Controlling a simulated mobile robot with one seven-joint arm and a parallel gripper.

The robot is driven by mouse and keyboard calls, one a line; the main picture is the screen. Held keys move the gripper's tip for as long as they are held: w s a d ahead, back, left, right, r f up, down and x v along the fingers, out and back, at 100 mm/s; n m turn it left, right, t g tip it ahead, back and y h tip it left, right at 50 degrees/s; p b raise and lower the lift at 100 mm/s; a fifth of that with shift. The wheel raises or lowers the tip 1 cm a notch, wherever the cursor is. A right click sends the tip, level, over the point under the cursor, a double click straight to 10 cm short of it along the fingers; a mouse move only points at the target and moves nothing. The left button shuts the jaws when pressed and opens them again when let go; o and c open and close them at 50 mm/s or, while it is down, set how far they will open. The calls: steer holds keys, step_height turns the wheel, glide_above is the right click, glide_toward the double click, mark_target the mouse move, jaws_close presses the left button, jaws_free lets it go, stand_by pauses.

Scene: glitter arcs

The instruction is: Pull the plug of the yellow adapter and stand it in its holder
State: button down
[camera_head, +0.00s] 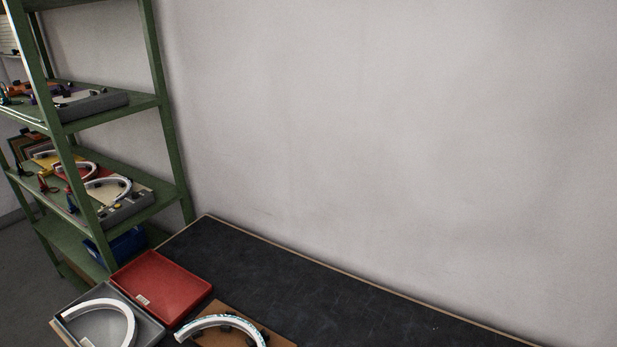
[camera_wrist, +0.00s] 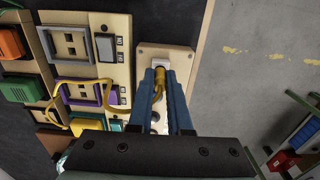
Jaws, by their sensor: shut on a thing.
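In the wrist view, my gripper (camera_wrist: 165,84) has two blue fingers closed around a yellow plug (camera_wrist: 159,87). The plug is over a pale socket plate (camera_wrist: 180,55) and its far end is at a white piece on the plate. I cannot tell whether it is seated. A yellow cable (camera_wrist: 98,82) loops over the boards to the left, down towards the yellow adapter (camera_wrist: 85,126), which is partly hidden by my gripper body. A grey-framed holder (camera_wrist: 50,43) and a purple-framed holder (camera_wrist: 62,92) are on a beige board left of the plate. Which holder is the plug's is unclear.
Orange (camera_wrist: 10,42) and green (camera_wrist: 22,89) adapters lie at the far left. A grey floor with yellow marks (camera_wrist: 270,54) lies right of the dark table. In the head view, a red tray (camera_head: 165,283), a grey tray (camera_head: 146,323) and green shelves (camera_head: 150,205) are at left.

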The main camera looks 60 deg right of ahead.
steer(key=shift+r+p, duration=2.85)
steer(key=shift+p, duration=0.1)
steer(key=shift+r, duration=0.15)
steer(key=shift+r+p, duration=2.35)
steer(key=shift+p, duration=0.2)
steer(key=shift+f, duration=0.1)
steer(key=shift+f+b, duration=3.55)
steer(key=shift+f, duration=0.8)
steer(key=shift+s+d+p, duration=0.2)
steer(key=shift+s+d, duration=0.85)
steer(key=shift+s, duration=0.65)
steer(key=shift+s+d+p, duration=0.25)
steer(key=shift+s+d, duration=0.8)
steer(key=shift+s, duration=0.6)
steer(key=shift+s+d+p, duration=0.2)
steer(key=shift+s+d, duration=0.85)
steer(key=shift+s, duration=0.65)
steer(key=shift+f, duration=0.15)
